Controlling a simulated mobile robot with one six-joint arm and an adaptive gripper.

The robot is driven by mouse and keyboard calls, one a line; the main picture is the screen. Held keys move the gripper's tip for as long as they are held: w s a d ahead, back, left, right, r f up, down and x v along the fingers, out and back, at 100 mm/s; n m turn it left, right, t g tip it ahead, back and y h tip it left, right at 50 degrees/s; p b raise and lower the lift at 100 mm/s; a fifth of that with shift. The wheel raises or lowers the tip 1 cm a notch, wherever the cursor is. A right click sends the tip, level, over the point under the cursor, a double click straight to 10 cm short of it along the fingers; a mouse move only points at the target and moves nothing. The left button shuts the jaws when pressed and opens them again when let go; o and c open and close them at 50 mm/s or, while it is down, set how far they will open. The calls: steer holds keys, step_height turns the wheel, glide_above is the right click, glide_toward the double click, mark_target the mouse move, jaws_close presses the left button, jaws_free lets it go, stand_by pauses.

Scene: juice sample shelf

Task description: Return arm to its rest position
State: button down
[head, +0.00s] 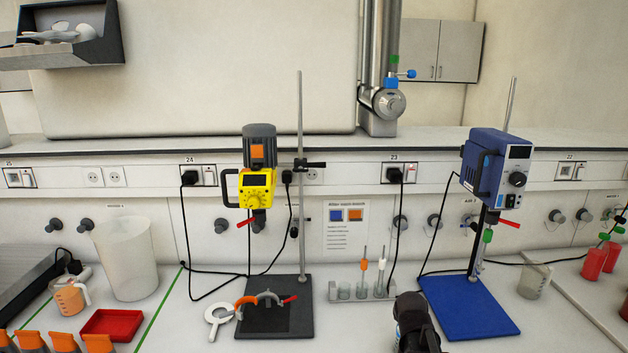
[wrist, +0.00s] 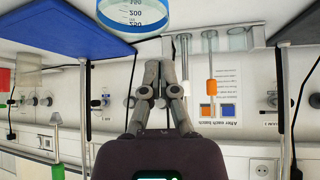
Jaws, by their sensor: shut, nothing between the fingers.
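My gripper (wrist: 157,64) shows in the middle of the wrist view, which looks upside down. Its two grey fingers are shut with nothing between them. In the head view a dark part of my arm (head: 415,325) rises from the bottom edge, between the black stand base and the blue stand base; the fingertips cannot be made out there. A graduated beaker with a blue rim (wrist: 135,18) lies beyond the fingers at the top of the wrist view. It is apart from the fingers as far as I can tell.
A small rack (head: 342,296) with glass vials stands just left of my arm. A yellow stirrer (head: 257,187) on a black stand base (head: 300,322) and a blue stirrer (head: 490,165) on a blue base (head: 468,308) flank it. A red tray (head: 112,325) and a large beaker (head: 125,260) stand left.

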steer(key=s+a+f+n+g+y, duration=0.15)
steer(key=s+a+g, duration=0.25)
steer(key=s, duration=0.5)
steer(key=s+a+f+n+g, duration=0.1)
steer(key=s+a+f+g, duration=0.25)
steer(key=s, duration=0.55)
step_height(320, 180, down, 9)
steer(key=b, duration=0.9)
steer(key=shift+w+a+b, duration=0.2)
steer(key=shift+w+b, duration=0.1)
steer(key=shift+w, duration=0.15)
